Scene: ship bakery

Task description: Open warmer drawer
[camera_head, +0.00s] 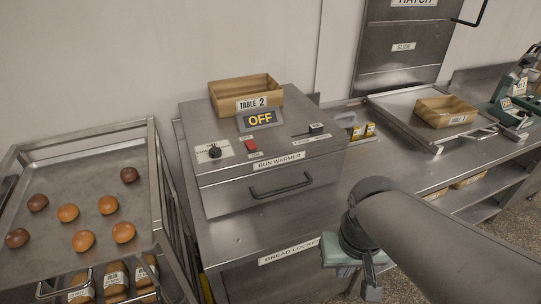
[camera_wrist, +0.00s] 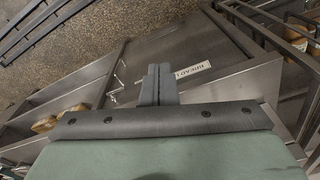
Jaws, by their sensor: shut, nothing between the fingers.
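The bun warmer (camera_head: 262,150) is a steel box on the counter with a label on its front. Its warmer drawer (camera_head: 240,192) has a dark bar handle (camera_head: 281,186) and looks closed. The sign on top (camera_head: 260,119) reads OFF. My gripper (camera_head: 371,288) hangs in front of the counter, below and to the right of the drawer handle and apart from it. In the wrist view my gripper's fingers (camera_wrist: 158,84) are together with nothing between them, pointing toward the bread locker front (camera_wrist: 185,50). The drawer handle is not clear in the wrist view.
A wooden box labelled Table 2 (camera_head: 246,91) stands on the warmer. A rack tray (camera_head: 70,170) with several buns is at left. Another wooden box (camera_head: 446,112) sits on the slide tray at right. My arm covers the lower right of the head view.

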